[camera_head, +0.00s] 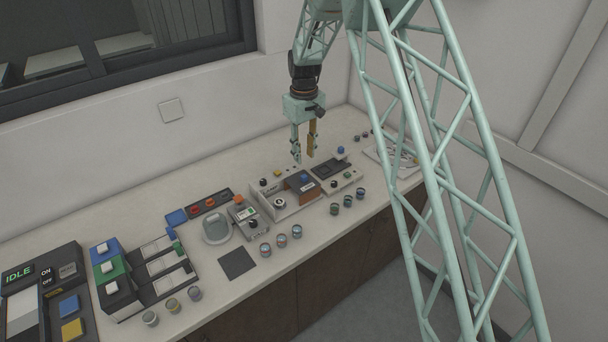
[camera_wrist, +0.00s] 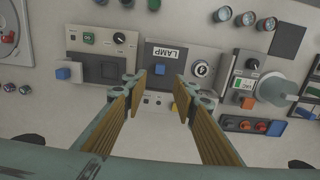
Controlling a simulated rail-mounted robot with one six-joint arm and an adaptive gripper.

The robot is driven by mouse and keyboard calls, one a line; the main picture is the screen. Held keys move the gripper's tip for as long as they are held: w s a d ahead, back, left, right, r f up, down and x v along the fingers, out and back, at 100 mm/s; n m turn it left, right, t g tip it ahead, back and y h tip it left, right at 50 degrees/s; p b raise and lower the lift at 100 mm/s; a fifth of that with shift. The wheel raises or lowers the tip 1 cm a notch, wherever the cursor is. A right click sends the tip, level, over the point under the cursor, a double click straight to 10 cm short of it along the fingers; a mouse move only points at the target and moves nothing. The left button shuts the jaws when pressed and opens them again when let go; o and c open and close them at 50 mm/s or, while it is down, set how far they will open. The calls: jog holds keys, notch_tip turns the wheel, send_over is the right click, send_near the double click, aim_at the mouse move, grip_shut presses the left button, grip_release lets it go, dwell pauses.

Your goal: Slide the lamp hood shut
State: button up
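The lamp unit is a pale tray (camera_head: 288,212) on the bench, and its dark hood (camera_head: 299,187) with brown sides covers the right part. A blue block (camera_head: 305,177) is on the hood. A round dial-like part (camera_head: 279,202) is uncovered at the tray's left. In the wrist view the hood (camera_wrist: 165,53) carries a LAMP label and its blue block (camera_wrist: 158,70); the round part (camera_wrist: 200,68) lies to its right. My gripper (camera_head: 304,158) hangs above and behind the hood, apart from it. Its fingers (camera_wrist: 160,88) are spread and empty.
A control panel (camera_head: 337,176) stands close on the hood's right. A unit with a small screen (camera_head: 242,212) and a round grey stand (camera_head: 215,229) are to the left. Several small jars (camera_head: 335,209) line the front edge. The wall rises behind the bench.

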aim_at(304, 176)
jog(key=shift+f+p, duration=0.6)
jog(key=shift+f, duration=4.7)
grip_shut()
